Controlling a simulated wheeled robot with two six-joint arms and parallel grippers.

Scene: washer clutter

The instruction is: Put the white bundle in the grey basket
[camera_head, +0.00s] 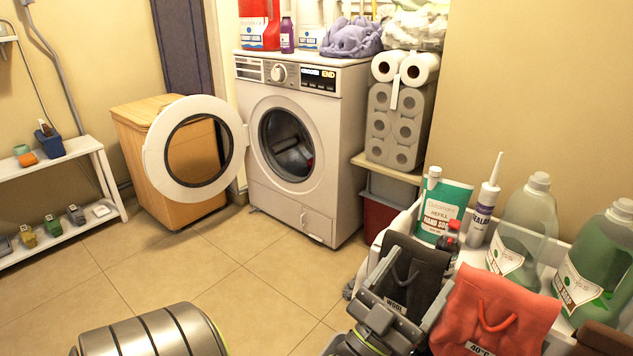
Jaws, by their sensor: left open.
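A whitish crumpled bundle (415,25) lies at the top, above the toilet rolls; I cannot tell whether it is cloth or plastic. I cannot make out a grey basket for certain. My left gripper (408,283) is at the lower right, its two fingers spread apart, with nothing visibly held. It is in front of a dark bag (412,272) marked WOOL and left of a red bag (490,305); I cannot tell whether it touches either. My right gripper is not in view.
The washer (335,190) has its round door (160,150) open; its drum looks dark. A lavender bundle (352,38) and bottles stand on top. A wooden cabinet (140,150) and white shelf (70,150) stand left. Large bottles (525,235) crowd the right. Floor tiles (240,270) are clear.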

